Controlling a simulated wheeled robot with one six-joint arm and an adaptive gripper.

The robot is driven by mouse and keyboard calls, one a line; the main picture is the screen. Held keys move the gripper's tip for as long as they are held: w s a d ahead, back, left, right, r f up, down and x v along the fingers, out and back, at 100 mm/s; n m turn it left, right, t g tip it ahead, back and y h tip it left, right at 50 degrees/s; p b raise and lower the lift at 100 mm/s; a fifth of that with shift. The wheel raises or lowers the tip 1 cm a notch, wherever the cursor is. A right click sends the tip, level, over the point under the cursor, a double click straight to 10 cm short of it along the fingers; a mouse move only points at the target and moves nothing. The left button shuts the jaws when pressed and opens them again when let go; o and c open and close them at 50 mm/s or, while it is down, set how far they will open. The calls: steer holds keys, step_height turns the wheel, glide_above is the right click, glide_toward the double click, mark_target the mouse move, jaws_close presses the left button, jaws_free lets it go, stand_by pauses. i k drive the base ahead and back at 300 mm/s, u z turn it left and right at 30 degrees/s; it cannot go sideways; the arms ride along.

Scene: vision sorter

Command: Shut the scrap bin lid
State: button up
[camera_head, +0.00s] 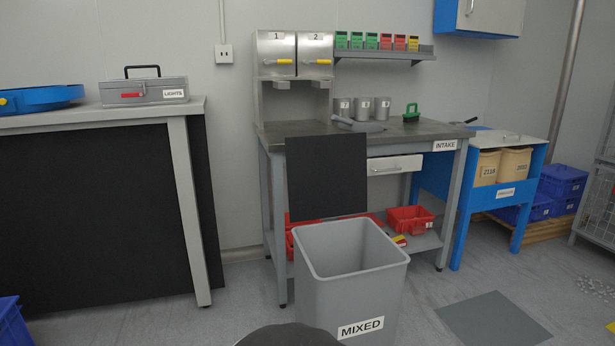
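The grey scrap bin (345,290), labelled MIXED, stands on the floor in front of the intake bench. Its top is open and I see into its inside walls; the bottom is hidden. A flat black panel (327,175), which looks like its lid, stands upright at the bin's back rim. The panel is raised and hides part of the bench behind it. My gripper is not in view. A dark rounded shape at the bottom edge, in front of the bin, may be part of my own body.
The intake bench (449,145) stands close behind the bin, with a red tray (408,219) on its lower shelf. A grey side table (190,200) is at left. A blue stand (461,200) is at right. Floor left of the bin is clear; a dark mat (494,318) lies right.

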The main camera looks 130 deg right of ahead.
mark_target(327, 174)
steer(key=u, duration=2.15)
steer(key=k, duration=2.75)
steer(key=u, duration=2.65)
steer(key=k, duration=1.1)
steer(key=u, duration=0.3)
